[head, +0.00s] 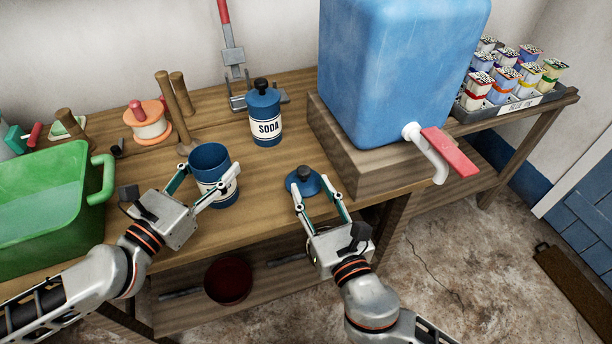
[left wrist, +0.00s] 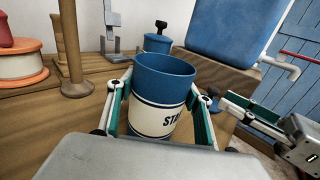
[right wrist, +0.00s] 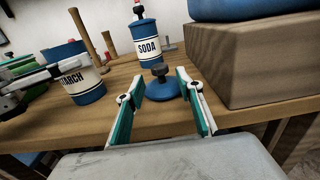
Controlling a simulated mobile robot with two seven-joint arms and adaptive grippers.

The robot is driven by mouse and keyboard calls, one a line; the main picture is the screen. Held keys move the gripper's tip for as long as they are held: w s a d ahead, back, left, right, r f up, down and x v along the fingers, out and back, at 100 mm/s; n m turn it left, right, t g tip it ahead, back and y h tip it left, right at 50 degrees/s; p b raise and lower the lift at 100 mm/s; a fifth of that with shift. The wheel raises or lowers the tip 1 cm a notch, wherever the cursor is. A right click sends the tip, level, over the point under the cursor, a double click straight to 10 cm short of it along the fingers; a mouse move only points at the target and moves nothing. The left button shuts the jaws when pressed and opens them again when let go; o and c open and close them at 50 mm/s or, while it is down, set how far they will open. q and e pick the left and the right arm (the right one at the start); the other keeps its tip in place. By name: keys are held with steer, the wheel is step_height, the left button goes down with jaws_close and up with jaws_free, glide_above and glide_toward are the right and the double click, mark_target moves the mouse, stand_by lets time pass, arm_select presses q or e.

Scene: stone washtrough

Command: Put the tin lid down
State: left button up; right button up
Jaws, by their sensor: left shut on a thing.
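The blue tin lid (head: 303,186), with a dark knob, lies flat on the wooden table near its front edge; it also shows in the right wrist view (right wrist: 162,90). My right gripper (head: 306,188) is open, its fingers either side of the lid with a gap visible. The open-topped blue starch tin (head: 209,160) with a cream label stands upright on the table. My left gripper (head: 203,188) is shut on its sides; in the left wrist view the fingers flank the tin (left wrist: 165,85). The tin's underside is hidden.
A lidded soda tin (head: 265,112) stands behind the lid. A blue tank (head: 400,65) with a red-handled tap sits on a wooden block to the right. A green basin (head: 45,215) is at left, wooden pegs (head: 175,100) behind. Bare tabletop lies between the tins.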

steer(key=v, duration=0.6)
steer(key=s+d+f+m+g+h, duration=0.2)
steer(key=d+f+m+g, duration=0.35)
steer(key=f+m, duration=1)
steer(key=s+d+f+m+h, duration=0.1)
steer(key=s+d+f+m, duration=0.3)
steer(key=d+m, duration=0.3)
steer(key=s+d+f+m+h, duration=0.1)
steer(key=s+d+f+m, duration=0.3)
steer(key=m, duration=0.9)
steer(key=d+f, duration=0.1)
steer(key=d, duration=0.1)
steer(key=shift+d+f, duration=0.35)
steer(key=shift+h, duration=0.3)
